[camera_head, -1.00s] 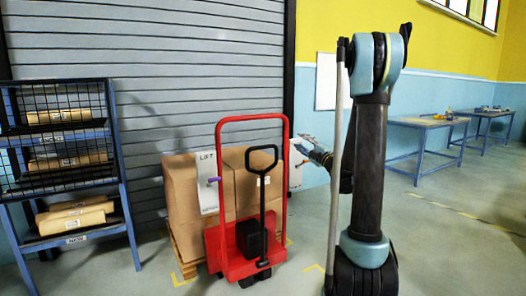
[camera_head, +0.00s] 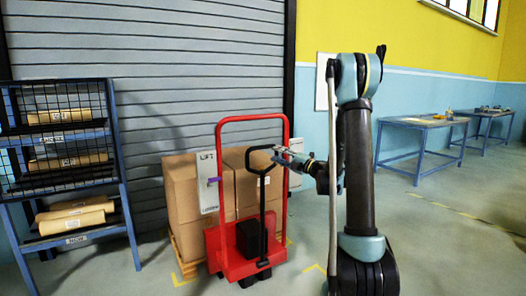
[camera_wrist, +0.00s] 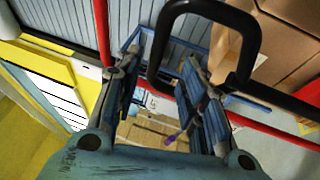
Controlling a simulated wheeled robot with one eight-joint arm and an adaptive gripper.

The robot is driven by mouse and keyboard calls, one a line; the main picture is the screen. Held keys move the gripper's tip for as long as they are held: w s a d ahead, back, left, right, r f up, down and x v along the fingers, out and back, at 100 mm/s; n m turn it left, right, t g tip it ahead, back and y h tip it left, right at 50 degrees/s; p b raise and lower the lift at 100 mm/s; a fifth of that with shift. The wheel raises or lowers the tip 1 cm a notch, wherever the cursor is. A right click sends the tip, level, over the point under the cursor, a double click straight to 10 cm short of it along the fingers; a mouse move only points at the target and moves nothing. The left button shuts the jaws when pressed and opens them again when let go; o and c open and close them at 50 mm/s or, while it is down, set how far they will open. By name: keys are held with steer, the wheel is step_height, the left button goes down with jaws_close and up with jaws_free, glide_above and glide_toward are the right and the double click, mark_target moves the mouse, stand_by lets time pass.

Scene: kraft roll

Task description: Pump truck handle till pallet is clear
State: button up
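The red pallet truck (camera_head: 240,265) stands in front of the roller shutter, with a black handle (camera_head: 263,215) rising to a closed loop at its top. The loop also shows large in the wrist view (camera_wrist: 243,40). My gripper (camera_head: 279,156) is at the loop's upper right in the head view. In the wrist view its two fingers (camera_wrist: 165,85) are apart, with the loop close to their tips; contact cannot be told. The wooden pallet (camera_head: 186,257) carries brown cartons (camera_head: 183,195) behind the truck. Its gap to the floor is unclear. A white LIFT gauge (camera_head: 208,192) has a purple pointer.
A blue rack (camera_head: 128,190) with brown rolls stands at the left. Blue workbenches (camera_head: 420,123) stand along the right wall. Yellow corner marks (camera_head: 184,280) lie on the floor around the pallet. The floor at the right is open.

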mark_target(264, 148)
steer(key=x, duration=1)
steer(key=shift+w+r, duration=0.1)
jaws_close()
